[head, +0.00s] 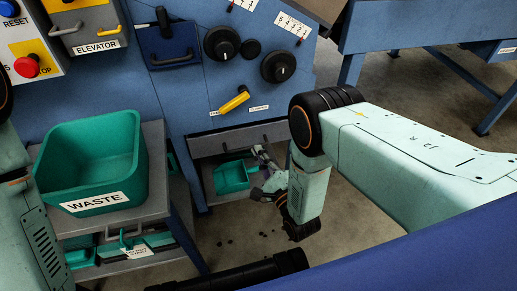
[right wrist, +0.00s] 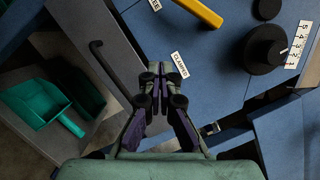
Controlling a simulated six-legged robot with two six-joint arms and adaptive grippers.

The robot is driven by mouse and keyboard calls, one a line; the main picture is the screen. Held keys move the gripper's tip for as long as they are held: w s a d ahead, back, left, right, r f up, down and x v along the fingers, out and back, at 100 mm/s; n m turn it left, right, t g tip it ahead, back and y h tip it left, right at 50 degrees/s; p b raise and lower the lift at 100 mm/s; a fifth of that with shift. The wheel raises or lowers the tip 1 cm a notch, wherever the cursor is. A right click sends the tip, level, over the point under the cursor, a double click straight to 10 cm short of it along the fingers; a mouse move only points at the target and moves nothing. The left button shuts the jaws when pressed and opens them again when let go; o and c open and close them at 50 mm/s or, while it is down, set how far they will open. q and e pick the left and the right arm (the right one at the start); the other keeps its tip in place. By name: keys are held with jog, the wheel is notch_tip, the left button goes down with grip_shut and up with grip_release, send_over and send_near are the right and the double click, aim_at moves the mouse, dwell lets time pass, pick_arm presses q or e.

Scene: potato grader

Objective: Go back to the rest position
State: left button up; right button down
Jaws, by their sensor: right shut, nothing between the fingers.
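My right gripper (head: 261,158) is in front of the lower part of the blue machine, beside the grey drawer front with a dark bar handle. In the right wrist view my right gripper (right wrist: 159,72) has its fingertips together with nothing between them. The fingers lie near the CLAMPED label (right wrist: 180,64) and to the right of the dark bar handle (right wrist: 110,75); I cannot tell whether they touch anything. My right arm comes in from the right in the head view. Part of my left arm shows at the left edge, but its gripper is out of view.
A yellow lever (head: 235,102) and black knobs (head: 222,43) are on the blue panel (head: 185,90) above. A green scoop (head: 231,177) sits in the low compartment. The green WASTE bin (head: 90,150) stands left on a grey cart. Dark bits lie on the floor.

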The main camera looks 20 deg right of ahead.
jog(key=shift+f, duration=0.1)
dwell(0.3)
jog(key=s+d+f+n+g+h, duration=0.3)
jog(key=s+d+f+n+g, duration=0.3)
jog(key=s+f+n+g, duration=0.55)
jog(key=s+r+n+g, duration=0.2)
jog(key=s+n, duration=0.1)
jog(key=s, duration=0.4)
jog(key=s+d+r+n+g, duration=0.1)
jog(key=s+r+n+g, duration=0.1)
jog(key=s, duration=0.6)
jog(key=s+d+r+n+g+h, duration=0.1)
jog(key=s+r+n+g, duration=0.1)
jog(key=s+n, duration=0.3)
jog(key=s+g, duration=0.1)
jog(key=s, duration=0.2)
jog(key=shift+s+r, duration=0.25)
jog(key=shift+d+g, duration=0.1)
jog(key=shift+g, duration=0.15)
